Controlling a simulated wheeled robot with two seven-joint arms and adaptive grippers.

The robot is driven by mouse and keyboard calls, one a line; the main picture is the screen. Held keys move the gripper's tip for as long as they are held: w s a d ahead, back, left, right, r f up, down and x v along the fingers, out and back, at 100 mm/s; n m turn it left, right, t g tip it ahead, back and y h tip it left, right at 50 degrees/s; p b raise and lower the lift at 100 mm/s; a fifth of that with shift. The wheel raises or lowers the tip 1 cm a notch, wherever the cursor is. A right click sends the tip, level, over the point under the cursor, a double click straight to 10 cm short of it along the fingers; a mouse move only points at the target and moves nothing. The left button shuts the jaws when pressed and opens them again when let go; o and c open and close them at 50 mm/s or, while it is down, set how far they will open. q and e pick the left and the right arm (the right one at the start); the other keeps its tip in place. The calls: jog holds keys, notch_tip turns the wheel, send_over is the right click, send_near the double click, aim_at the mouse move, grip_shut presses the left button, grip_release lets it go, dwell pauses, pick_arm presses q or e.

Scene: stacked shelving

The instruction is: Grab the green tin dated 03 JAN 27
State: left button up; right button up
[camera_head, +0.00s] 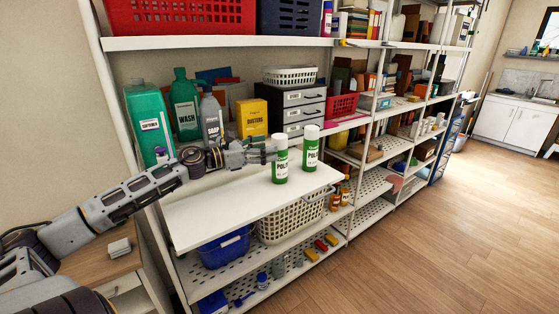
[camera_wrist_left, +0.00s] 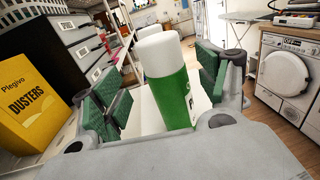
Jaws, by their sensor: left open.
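Two green tins with white caps stand upright on the white shelf board: a left tin (camera_head: 280,160) and a right tin (camera_head: 311,150). No date can be read on either, so I cannot tell which is dated 03 JAN 27. My left gripper (camera_head: 266,153) is open, level, at the left tin's upper part. In the left wrist view the gripper (camera_wrist_left: 160,88) has its green-padded fingers on either side of a tin (camera_wrist_left: 172,98), with gaps visible. My right gripper is not in view.
Left behind my arm stand a softener bottle (camera_head: 149,125), a wash bottle (camera_head: 185,105), a soap bottle (camera_head: 211,120) and a yellow dusters box (camera_head: 252,118). A dark drawer unit (camera_head: 302,108) stands behind the tins. The board's front part (camera_head: 235,205) is clear.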

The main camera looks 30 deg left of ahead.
pick_arm(q)
jog(key=shift+d, duration=0.1)
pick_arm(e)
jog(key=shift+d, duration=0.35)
pick_arm(q)
jog(key=shift+w, duration=0.15)
jog(key=x, duration=0.3)
jog(key=shift+w+d+r, duration=0.15)
jog(key=shift+d+r, duration=0.1)
jog(key=shift+d, duration=0.05)
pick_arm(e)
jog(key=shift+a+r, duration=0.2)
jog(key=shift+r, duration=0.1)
pick_arm(q)
jog(key=shift+p, duration=0.3)
jog(key=shift+w+d, duration=0.1)
jog(key=shift+w, duration=0.05)
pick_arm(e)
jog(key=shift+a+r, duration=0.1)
